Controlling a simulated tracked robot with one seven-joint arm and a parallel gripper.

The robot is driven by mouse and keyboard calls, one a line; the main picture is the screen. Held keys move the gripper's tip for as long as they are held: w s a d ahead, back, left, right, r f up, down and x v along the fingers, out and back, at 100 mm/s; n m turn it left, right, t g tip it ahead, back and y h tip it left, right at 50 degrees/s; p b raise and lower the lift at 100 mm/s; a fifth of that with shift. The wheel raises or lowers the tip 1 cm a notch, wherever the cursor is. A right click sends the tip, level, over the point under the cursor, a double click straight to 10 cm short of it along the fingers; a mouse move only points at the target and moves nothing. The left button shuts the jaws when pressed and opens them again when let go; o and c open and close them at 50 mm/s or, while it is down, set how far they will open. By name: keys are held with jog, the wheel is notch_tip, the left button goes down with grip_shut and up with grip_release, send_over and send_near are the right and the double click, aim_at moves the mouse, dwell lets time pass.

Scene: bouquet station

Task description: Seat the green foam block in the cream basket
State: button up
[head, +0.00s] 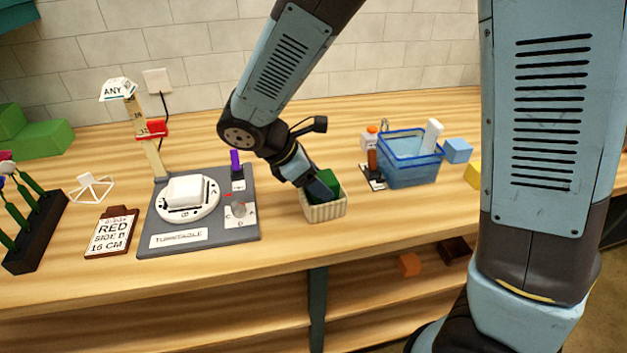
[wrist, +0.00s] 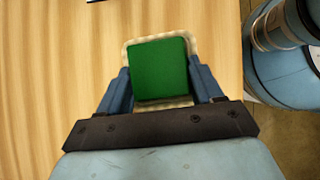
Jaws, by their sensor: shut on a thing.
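The green foam block (wrist: 158,68) is between the two fingers of my gripper (wrist: 160,85) in the wrist view. My gripper is shut on it. The cream basket (wrist: 131,51) shows as a pale rim around the block's far and side edges. In the head view the small ribbed cream basket (head: 325,210) stands on the bench, and the green block (head: 328,180) shows at its top behind my gripper (head: 318,190). The block's lower part is hidden by the basket wall and the fingers. I cannot tell whether it touches the basket floor.
A grey turntable board (head: 170,233) with a white round plate (head: 188,198) lies left of the basket. A blue bin (head: 408,168) with a white bottle stands to the right. A black flower rack (head: 35,235) and order card (head: 110,232) are far left. The bench's front edge is near the basket.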

jog(key=o, duration=1.3)
jog(key=shift+o, duration=0.5)
jog(key=shift+r, duration=0.15)
jog(key=shift+r, duration=3.35)
jog(key=s+d+r+m+t+y, duration=0.1)
jog(key=s+d+r+m+y, duration=0.1)
jog(key=d+m, duration=0.5)
jog(key=s+d+r+m+t+y, duration=0.1)
jog(key=s+d+r+m, duration=0.3)
jog(key=d, duration=0.5)
jog(key=s+d+r+m+t+y, duration=0.1)
jog(key=s+d+r+m+y, duration=0.2)
jog(key=d+r+m, duration=0.2)
jog(key=d+m, duration=0.3)
jog(key=m, duration=0.3)
jog(key=shift+d+r+y, duration=0.15)
jog(key=shift+r+y, duration=0.25)
